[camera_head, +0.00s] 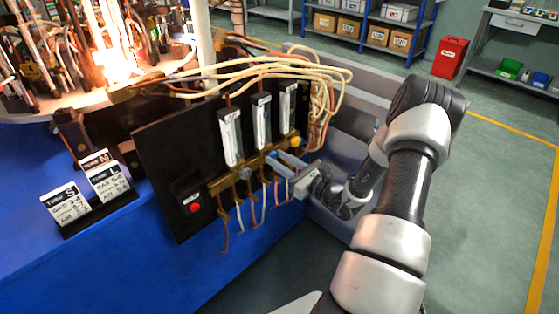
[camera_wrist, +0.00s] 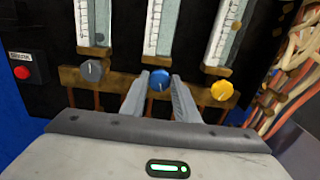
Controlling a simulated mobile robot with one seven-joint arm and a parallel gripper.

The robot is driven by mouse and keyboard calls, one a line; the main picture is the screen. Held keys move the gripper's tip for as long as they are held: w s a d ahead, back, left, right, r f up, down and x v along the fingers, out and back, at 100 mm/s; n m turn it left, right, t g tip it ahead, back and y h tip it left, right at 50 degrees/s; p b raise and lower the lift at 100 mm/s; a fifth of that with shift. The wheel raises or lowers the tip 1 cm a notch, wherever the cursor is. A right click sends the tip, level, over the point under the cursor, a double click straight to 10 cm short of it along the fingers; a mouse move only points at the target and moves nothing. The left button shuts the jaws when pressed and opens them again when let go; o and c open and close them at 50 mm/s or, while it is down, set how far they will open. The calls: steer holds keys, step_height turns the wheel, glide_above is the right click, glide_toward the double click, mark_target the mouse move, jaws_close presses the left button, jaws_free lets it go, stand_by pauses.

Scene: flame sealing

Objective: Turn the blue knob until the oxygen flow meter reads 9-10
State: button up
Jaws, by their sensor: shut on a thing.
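The blue knob (camera_wrist: 160,80) sits under the middle flow meter (camera_wrist: 162,27) in the wrist view. My gripper (camera_wrist: 159,88) has one finger on each side of the knob and is shut on it. In the head view my gripper (camera_head: 281,161) reaches the brass manifold (camera_head: 226,183) from the right, and its fingers largely hide the blue knob. The middle flow meter also shows in the head view (camera_head: 262,120). Its reading is too small to tell, and the wrist view cuts off its top.
A grey knob (camera_wrist: 92,70) and a yellow knob (camera_wrist: 222,90) flank the blue one closely. A red button (camera_head: 194,208) is on the black panel's left. Loose hoses (camera_head: 325,85) bunch at the right. Setting cards (camera_head: 66,204) stand on the blue bench; a bright flame burns behind.

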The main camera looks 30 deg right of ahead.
steer(key=shift+n, duration=1.1)
steer(key=o, duration=1.1)
steer(key=shift+c, duration=0.2)
steer(key=p+v, duration=0.2)
steer(key=v, duration=1.5)
steer(key=shift+s, duration=0.25)
